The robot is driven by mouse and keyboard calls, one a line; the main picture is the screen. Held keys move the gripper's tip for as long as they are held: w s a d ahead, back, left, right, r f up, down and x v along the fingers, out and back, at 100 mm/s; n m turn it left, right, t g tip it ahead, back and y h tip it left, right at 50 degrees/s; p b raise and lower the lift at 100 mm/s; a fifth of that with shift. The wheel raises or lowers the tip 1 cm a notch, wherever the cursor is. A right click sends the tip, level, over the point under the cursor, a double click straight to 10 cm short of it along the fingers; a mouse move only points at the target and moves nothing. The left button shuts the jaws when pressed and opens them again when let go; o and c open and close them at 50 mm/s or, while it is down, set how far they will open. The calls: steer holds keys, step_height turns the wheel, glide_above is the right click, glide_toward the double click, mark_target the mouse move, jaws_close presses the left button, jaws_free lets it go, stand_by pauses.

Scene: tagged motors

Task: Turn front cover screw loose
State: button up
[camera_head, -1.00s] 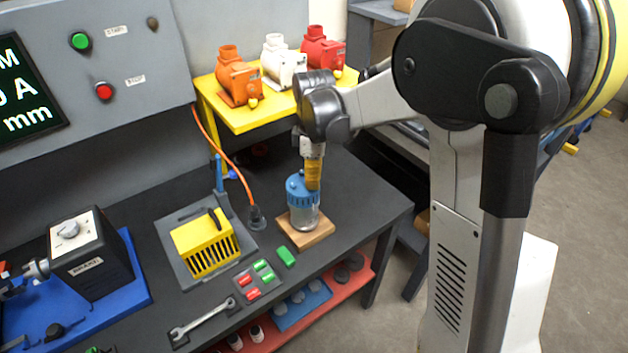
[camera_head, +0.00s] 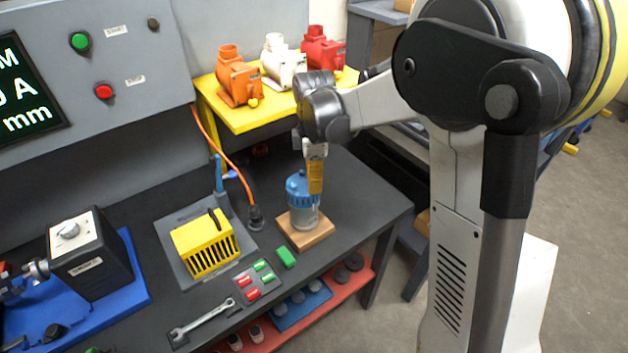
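A clear jar-like unit with a blue ribbed lid (camera_head: 298,188) stands upright on a small wooden board near the right end of the bench. My gripper (camera_head: 315,190) points down at the lid's right side, its yellow finger part overlapping the lid's edge. I cannot tell whether it touches the lid or whether its fingers are open or shut. No front cover screw can be made out; it is too small or hidden behind the gripper. A yellow slotted cover (camera_head: 205,245) with a black handle sits on a grey plate to the left.
A wrench (camera_head: 202,323) and red and green blocks (camera_head: 262,278) lie along the bench's front. Orange, white and red motors (camera_head: 283,63) stand on a yellow shelf behind. An orange cable (camera_head: 225,155) runs down to the bench. A black box (camera_head: 90,255) stands on a blue base at left.

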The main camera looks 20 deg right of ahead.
steer(key=shift+o, duration=0.7)
steer(key=shift+r, duration=0.1)
steer(key=shift+r, duration=0.25)
step_height(320, 180, up, 11)
steer(key=shift+r, duration=0.2)
steer(key=s+f+m+t+b, duration=0.3)
steer(key=s+m, duration=0.4)
steer(key=s, duration=0.3)
steer(key=s+f+m+t+b, duration=0.4)
steer(key=s+f+m, duration=0.3)
steer(key=s, duration=0.3)
steer(key=shift+m+b, duration=0.6)
steer(key=shift+m, duration=0.1)
